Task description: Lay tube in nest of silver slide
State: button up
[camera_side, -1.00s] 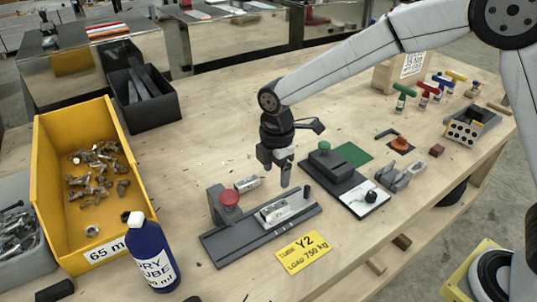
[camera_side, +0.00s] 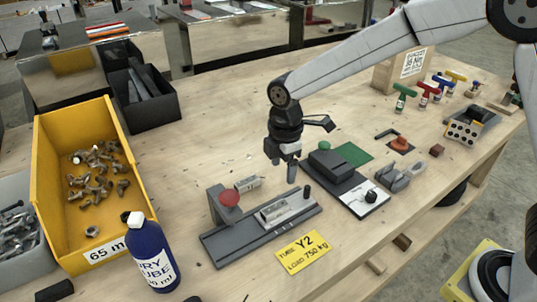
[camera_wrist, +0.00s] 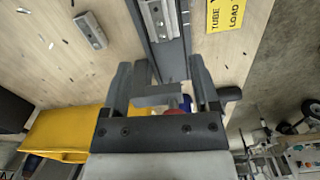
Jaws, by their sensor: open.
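The silver slide (camera_side: 287,207) sits on the dark rail fixture (camera_side: 232,246) on the bench; it also shows at the top of the wrist view (camera_wrist: 161,18). A loose silver-grey block (camera_side: 247,184), possibly the tube, lies on bare wood behind the rail; it also shows in the wrist view (camera_wrist: 90,30). I cannot tell for certain that it is the tube. My gripper (camera_side: 283,165) is open and empty above the bench, behind the slide and right of the loose block. Its two fingers stand apart in the wrist view (camera_wrist: 167,66).
A post with a red knob (camera_side: 229,198) rises at the rail's left end. A dark fixture (camera_side: 334,165) and white plate (camera_side: 364,198) stand to the right. A yellow bolt bin (camera_side: 46,190), blue bottle (camera_side: 150,255) and yellow label card (camera_side: 303,252) are nearby.

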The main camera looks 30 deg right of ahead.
jog(key=s+d+f+m+t, duration=0.2)
jog(key=s+d+m, duration=1.3)
jog(key=m, duration=0.1)
jog(key=shift+s+f+m, duration=0.15)
jog(key=shift+m, duration=0.25)
